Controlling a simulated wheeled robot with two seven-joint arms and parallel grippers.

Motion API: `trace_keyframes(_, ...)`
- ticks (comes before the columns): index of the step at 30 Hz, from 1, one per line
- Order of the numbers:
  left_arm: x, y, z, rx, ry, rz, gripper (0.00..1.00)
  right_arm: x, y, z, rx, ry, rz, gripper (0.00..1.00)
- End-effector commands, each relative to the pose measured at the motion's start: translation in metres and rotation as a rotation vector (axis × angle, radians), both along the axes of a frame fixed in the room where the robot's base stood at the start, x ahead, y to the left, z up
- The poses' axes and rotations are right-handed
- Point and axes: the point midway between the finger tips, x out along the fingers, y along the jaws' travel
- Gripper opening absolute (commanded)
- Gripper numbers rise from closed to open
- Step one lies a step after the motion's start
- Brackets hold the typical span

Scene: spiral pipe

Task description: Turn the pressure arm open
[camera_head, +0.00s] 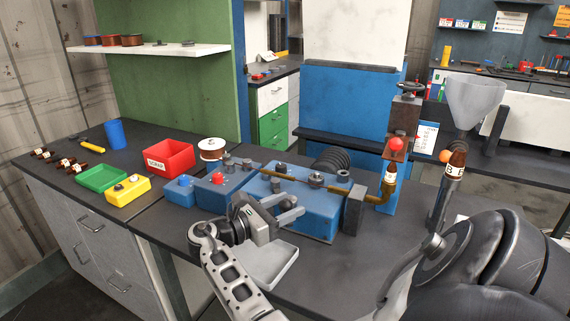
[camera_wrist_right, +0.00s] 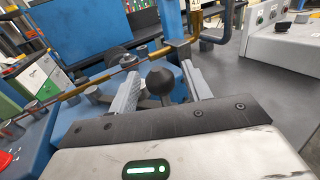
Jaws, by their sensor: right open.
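My right gripper (camera_head: 293,208) is open at the front of the blue bending machine (camera_head: 318,213) on the bench in the head view. In the right wrist view, a black ball knob (camera_wrist_right: 159,80), likely the pressure arm's handle, shows between the spread fingers of the right gripper (camera_wrist_right: 163,70). Clear gaps show beside the knob; contact cannot be told. The rest of the arm is mostly hidden. A brown pipe (camera_head: 290,178) lies across the machine's top, and the wrist view also shows it (camera_wrist_right: 75,92). My left gripper is not in view.
A pale tray (camera_head: 273,268) lies below the right gripper. A funnel (camera_head: 475,100) and bottle (camera_head: 456,163) stand right.

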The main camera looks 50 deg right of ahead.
Motion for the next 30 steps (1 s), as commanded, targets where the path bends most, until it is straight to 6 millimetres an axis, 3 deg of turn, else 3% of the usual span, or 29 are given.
trace_keyframes(5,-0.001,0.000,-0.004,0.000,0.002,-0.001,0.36,0.005,0.016,-0.001,0.002,-0.001,0.002,0.49)
trace_keyframes(21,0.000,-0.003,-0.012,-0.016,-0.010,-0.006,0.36,0.039,0.131,-0.001,0.001,0.000,0.003,0.49)
trace_keyframes(30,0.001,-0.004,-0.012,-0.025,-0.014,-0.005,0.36,0.046,0.153,0.000,0.000,0.000,0.001,0.49)
